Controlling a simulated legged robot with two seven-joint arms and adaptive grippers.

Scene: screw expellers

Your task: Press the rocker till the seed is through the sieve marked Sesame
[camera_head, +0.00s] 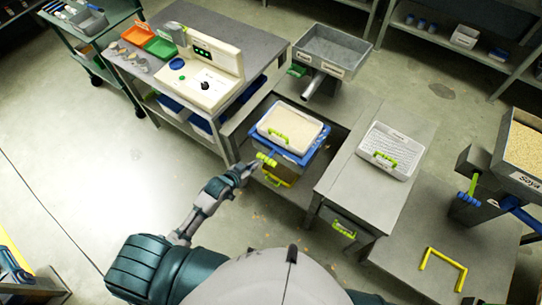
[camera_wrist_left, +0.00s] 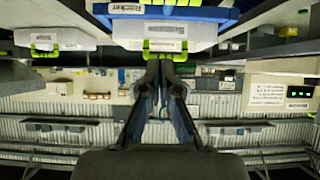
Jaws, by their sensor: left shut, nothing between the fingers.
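A white-framed sieve (camera_head: 292,124) with pale seed in it sits on a blue frame (camera_head: 313,150) over the grey stand. Its mark is too small to read in the head view. My left gripper (camera_head: 250,167) is shut and empty, just short of this handle. In the wrist view its fingertips (camera_wrist_left: 159,66) point at the handle, close below it; contact cannot be told.
A second white sieve (camera_head: 391,149) with a green handle lies on the grey bench to the right. An empty grey hopper (camera_head: 333,50) stands behind. A seed-filled hopper (camera_head: 525,145) marked Soya is at far right. A control panel (camera_head: 200,80) stands on the left bench. Open floor lies left.

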